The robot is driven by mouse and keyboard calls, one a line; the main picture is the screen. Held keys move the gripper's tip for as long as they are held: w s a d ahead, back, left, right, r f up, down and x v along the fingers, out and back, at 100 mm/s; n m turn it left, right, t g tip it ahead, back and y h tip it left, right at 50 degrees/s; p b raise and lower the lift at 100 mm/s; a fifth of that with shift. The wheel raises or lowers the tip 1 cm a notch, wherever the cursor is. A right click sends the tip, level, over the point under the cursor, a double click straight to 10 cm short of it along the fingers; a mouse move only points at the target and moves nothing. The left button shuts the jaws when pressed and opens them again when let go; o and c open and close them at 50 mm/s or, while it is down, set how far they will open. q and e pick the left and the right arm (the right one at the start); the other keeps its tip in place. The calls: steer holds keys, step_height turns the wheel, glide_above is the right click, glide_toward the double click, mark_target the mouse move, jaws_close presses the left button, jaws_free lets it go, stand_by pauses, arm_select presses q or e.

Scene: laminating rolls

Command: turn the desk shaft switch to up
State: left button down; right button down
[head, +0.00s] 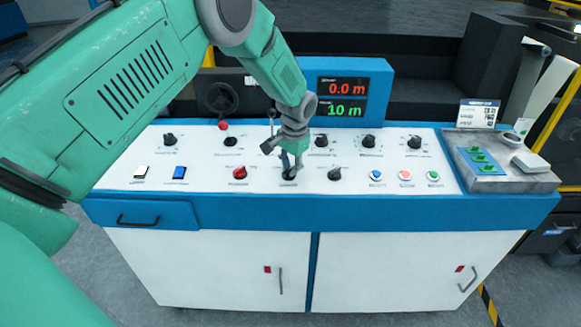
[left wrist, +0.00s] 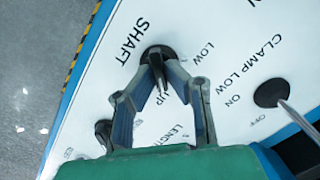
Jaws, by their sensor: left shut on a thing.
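The shaft switch (left wrist: 158,52) is a round black knob on the white desk top, beside the printed word SHAFT in the left wrist view. In the head view it is the black knob (head: 289,175) in the front row, partly hidden by my gripper. My left gripper (left wrist: 156,66) points down at it, its fingertips closed together on the knob's grip. The gripper also shows in the head view (head: 291,167). The labels LOW and UP are printed near the knob. The fingers hide part of it, so I cannot tell which way it is turned. My right gripper is not in view.
Close by are a red knob (head: 240,172) on the left and a black knob (head: 334,174) on the right. A back row of black knobs and a display box (head: 375,90) reading 0.0 m and 10 m stand behind. Coloured buttons (head: 405,176) are at right.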

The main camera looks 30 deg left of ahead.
arm_select(q)
steer(key=shift+s+f+m, duration=0.4)
steer(key=shift+s+m, duration=0.05)
steer(key=shift+m, duration=0.05)
steer(key=c, duration=1.6)
jaws_free()
steer(key=shift+w, duration=0.1)
steer(key=shift+r, duration=0.2)
steer(key=r, duration=0.3)
steer(key=d+r, duration=0.1)
steer(key=r, duration=0.7)
steer(key=shift+d+r, duration=0.25)
